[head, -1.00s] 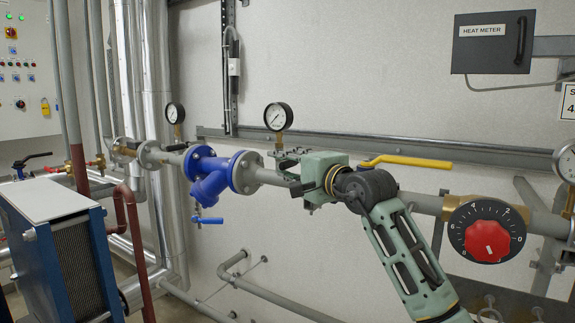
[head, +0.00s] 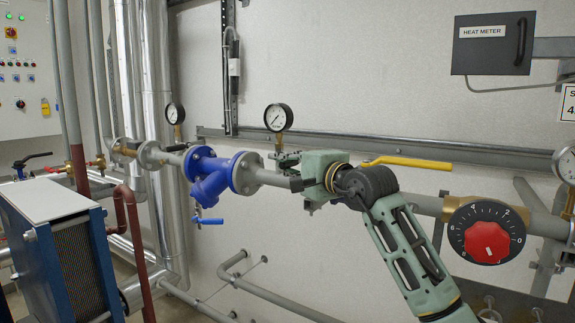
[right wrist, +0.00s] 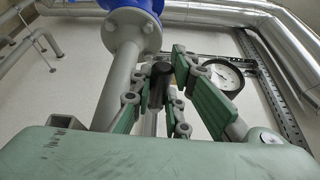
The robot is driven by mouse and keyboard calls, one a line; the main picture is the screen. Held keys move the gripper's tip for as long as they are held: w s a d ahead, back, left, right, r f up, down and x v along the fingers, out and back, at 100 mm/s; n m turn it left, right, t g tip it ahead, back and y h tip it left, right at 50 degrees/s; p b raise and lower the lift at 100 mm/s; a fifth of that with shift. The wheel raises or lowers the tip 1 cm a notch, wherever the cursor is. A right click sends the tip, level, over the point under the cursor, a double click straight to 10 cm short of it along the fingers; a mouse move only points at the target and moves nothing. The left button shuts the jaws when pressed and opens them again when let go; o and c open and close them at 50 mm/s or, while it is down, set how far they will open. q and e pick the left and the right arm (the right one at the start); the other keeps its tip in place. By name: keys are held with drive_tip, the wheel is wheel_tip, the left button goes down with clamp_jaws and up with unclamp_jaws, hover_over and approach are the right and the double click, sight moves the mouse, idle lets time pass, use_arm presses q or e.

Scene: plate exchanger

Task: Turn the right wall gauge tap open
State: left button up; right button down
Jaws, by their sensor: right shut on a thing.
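The right wall gauge (head: 278,117) is a round white dial with a black rim, above the grey pipe beside the blue valve. It also shows in the right wrist view (right wrist: 225,77). Its brass stem runs down behind my right gripper (head: 287,170), whose fingers lie just below the dial. In the right wrist view the green finger pads (right wrist: 160,88) are shut around a dark tap handle (right wrist: 157,86). The fingers hide most of the tap in the head view, so its angle is hard to tell. My left gripper is not in view.
The blue valve (head: 212,175) stands left of the gripper. A yellow lever (head: 405,162) lies close above my right arm. A black dial with a red knob (head: 487,231) is at the right. A second gauge (head: 175,113) is further left. A blue plate exchanger (head: 75,260) stands lower left.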

drive_tip(key=r+m+p, duration=0.1)
drive_tip(key=r+m+g+p, duration=0.1)
drive_tip(key=shift+w+d+m, duration=0.15)
drive_tip(key=shift+w+m, duration=0.05)
drive_tip(key=shift+m, duration=0.2)
drive_tip(key=shift+w+r+m+g+p, duration=0.1)
drive_tip(key=shift+r+m+g+p, duration=0.2)
drive_tip(key=shift+m+g+p, duration=0.25)
drive_tip(key=shift+w+d+r+m+g+p, duration=0.15)
drive_tip(key=shift+m+g+p, duration=0.1)
drive_tip(key=shift+m+p, duration=0.3)
drive_tip(key=c, duration=1.7)
unclamp_jaws()
drive_tip(key=shift+o, duration=0.2)
drive_tip(key=shift+d+r, duration=0.1)
drive_tip(key=shift+r, duration=0.05)
